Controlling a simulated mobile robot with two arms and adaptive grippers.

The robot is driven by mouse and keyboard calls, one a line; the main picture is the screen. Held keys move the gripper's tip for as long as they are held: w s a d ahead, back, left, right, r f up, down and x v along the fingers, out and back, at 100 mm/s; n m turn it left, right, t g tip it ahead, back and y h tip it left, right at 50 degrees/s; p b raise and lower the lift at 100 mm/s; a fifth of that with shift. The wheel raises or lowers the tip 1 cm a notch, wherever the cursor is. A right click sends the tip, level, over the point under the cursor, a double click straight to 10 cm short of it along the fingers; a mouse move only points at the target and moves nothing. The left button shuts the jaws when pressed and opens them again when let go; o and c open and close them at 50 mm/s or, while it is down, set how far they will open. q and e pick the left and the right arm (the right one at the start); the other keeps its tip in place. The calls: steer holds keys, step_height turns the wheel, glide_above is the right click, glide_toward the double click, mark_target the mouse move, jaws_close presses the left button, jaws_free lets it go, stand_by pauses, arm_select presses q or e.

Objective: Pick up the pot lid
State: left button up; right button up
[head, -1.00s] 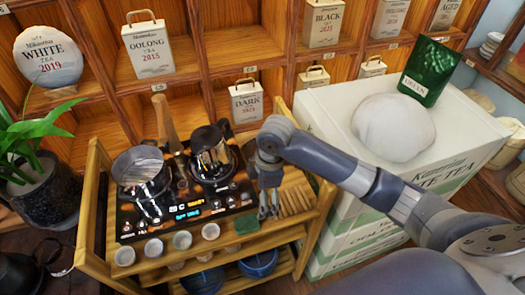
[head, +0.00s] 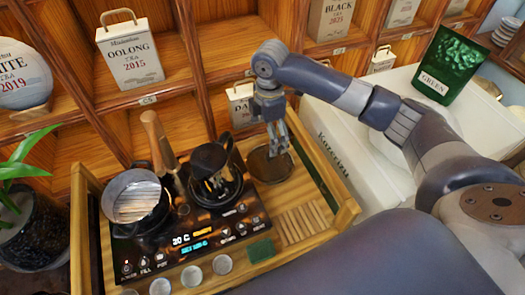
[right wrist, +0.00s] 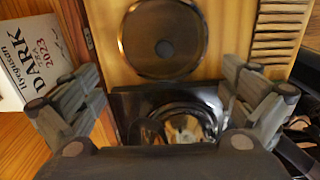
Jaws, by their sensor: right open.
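The pot lid (head: 266,173) is a round, dark glassy disc lying on the wooden cart, to the right of the hob. My left gripper is not in view.
Left of the lid stand a black glass kettle (head: 217,170) and a saucepan (head: 135,197) on the hob (head: 190,240). A slatted wooden area (head: 303,222) and a green block (head: 261,250) lie nearer. A DARK tea box (head: 240,105) stands on the shelf behind.

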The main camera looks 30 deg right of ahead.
mark_target(270, 158)
steer(key=shift+s+f, duration=0.15)
steer(key=shift+f, duration=0.45)
steer(key=shift+s+f, duration=0.15)
steer(key=shift+f, duration=0.45)
steer(key=shift+s+f+p, duration=0.25)
steer(key=shift+f+p, duration=0.1)
steer(key=shift+f, duration=0.9)
steer(key=shift+w+f, duration=0.1)
steer(key=shift+f, duration=0.25)
steer(key=f, duration=0.2)
steer(key=f+p, duration=0.1)
steer(key=f, duration=0.1)
steer(key=shift+d+f, duration=0.2)
steer(key=shift+f, duration=0.15)
steer(key=shift+w, duration=0.1)
steer(key=c, duration=1.7)
steer(key=shift+s, duration=0.25)
jaws_close()
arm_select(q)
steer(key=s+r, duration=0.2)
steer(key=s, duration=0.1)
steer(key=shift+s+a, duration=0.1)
